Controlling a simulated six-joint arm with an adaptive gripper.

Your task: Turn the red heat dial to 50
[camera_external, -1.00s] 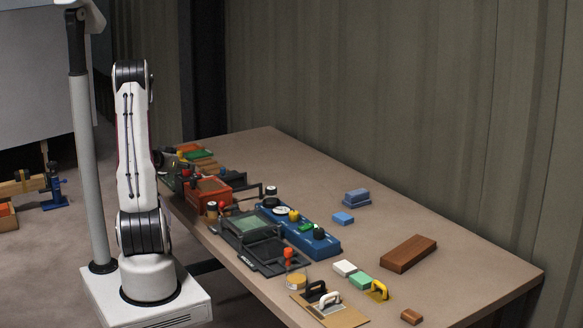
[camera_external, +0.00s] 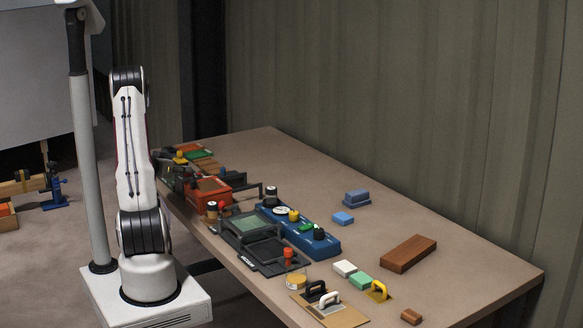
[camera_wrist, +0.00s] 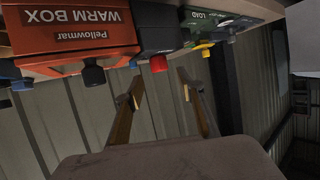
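In the wrist view, which is upside down, a red knob (camera_wrist: 158,63) sticks out from the front of a dark box (camera_wrist: 165,30). The knob's scale and setting cannot be read. The orange box lettered WARM BOX (camera_wrist: 70,38) stands beside it, with a black knob (camera_wrist: 93,74) on its front. My gripper (camera_wrist: 161,90) is open and empty, its two fingers apart. The red knob shows between the fingertips in the picture, with no contact visible. In the external view the orange box (camera_external: 207,196) is at the table's near left edge, and my arm hides the gripper.
A panel lettered LOAD (camera_wrist: 207,16) with coloured knobs adjoins the dark box.

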